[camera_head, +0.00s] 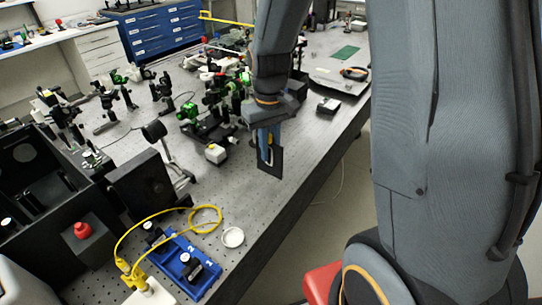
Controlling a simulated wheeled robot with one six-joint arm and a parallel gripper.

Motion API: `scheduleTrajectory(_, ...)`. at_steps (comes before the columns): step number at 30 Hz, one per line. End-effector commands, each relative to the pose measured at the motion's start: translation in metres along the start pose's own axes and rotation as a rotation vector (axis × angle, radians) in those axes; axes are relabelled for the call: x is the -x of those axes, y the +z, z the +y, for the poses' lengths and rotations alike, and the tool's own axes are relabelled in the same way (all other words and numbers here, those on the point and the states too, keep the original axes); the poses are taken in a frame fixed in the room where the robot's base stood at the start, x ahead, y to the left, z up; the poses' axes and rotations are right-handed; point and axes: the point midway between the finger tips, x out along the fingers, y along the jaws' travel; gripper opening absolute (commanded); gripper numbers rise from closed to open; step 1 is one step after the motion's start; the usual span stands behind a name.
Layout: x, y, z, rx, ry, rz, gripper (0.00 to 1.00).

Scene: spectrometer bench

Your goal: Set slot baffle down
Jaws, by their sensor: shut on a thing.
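The slot baffle (270,161) is a thin dark upright plate with a pale slot in it. My gripper (268,140) points down and is shut on the upper part of the baffle, its fingers partly hiding it. The gripper and baffle are near the right edge of the perforated optical bench (228,190). From this single view I cannot tell whether the baffle's lower edge touches the bench.
A blue tray (205,284) with black parts, a white round dish (233,237) and a yellow fibre cable (210,207) lie in front. A black panel (143,187) stands left. Green-and-black optical mounts (190,115) crowd behind. The bench between dish and baffle is bare.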

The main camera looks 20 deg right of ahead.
Motion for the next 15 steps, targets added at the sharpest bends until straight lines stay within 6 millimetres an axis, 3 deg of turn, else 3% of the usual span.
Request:
scheduleTrajectory(6, -0.026, 0.002, 0.001, -0.002, -0.001, -0.005, 0.00)
scheduleTrajectory(15, -0.033, 0.001, 0.002, -0.003, 0.000, -0.001, 0.00)
